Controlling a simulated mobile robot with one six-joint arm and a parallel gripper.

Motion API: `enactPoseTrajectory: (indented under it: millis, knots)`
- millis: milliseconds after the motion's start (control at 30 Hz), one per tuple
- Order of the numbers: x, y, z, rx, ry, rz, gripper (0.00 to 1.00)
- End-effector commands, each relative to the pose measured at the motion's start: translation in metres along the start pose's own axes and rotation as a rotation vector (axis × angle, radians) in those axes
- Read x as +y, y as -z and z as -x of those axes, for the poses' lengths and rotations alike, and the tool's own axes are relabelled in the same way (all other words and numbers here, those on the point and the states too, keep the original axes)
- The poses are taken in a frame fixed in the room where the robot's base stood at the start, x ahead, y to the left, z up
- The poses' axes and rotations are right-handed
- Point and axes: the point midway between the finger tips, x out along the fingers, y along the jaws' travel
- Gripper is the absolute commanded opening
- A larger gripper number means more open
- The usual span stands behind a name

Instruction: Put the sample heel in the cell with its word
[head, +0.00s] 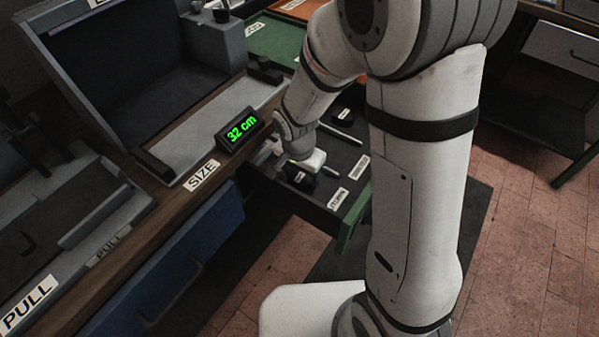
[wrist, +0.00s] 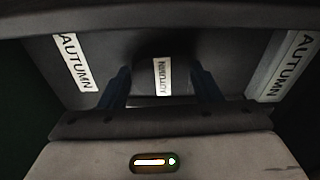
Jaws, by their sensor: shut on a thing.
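My gripper (head: 302,180) is low over the open drawer in the head view, shut on a dark heel (head: 298,184). In the wrist view, the blue fingers of my gripper (wrist: 161,90) stand either side of the dark heel (wrist: 150,52). The heel carries a small white label (wrist: 161,77) that appears upside down and seems to read AUTUMN. A label reading AUTUMN (wrist: 76,62) lies left of the heel, and another AUTUMN label (wrist: 296,65) is at the right. Whether the heel touches the drawer floor is unclear.
The open drawer has a green front (head: 352,222) and more word labels, one near its right side (head: 361,167). Another dark piece with a label (head: 345,114) sits farther back. A blue drawer (head: 165,275) is below the bench.

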Motion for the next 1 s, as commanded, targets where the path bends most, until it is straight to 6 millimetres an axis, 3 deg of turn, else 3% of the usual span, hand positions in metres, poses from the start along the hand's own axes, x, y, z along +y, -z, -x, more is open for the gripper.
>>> enactPoseTrajectory:
  millis: [133, 167, 400, 767, 1000]
  knots:
    - [0.000, 0.000, -0.003, 0.000, 0.000, -0.001, 0.34]
    - [0.000, 0.000, -0.002, 0.000, 0.000, -0.001, 0.59]
    - [0.001, 0.000, -0.002, 0.000, 0.000, -0.002, 0.79]
    - [0.000, 0.001, 0.005, 0.001, 0.001, -0.003, 0.80]
    - [0.000, 0.002, 0.053, 0.003, 0.004, -0.003, 0.80]
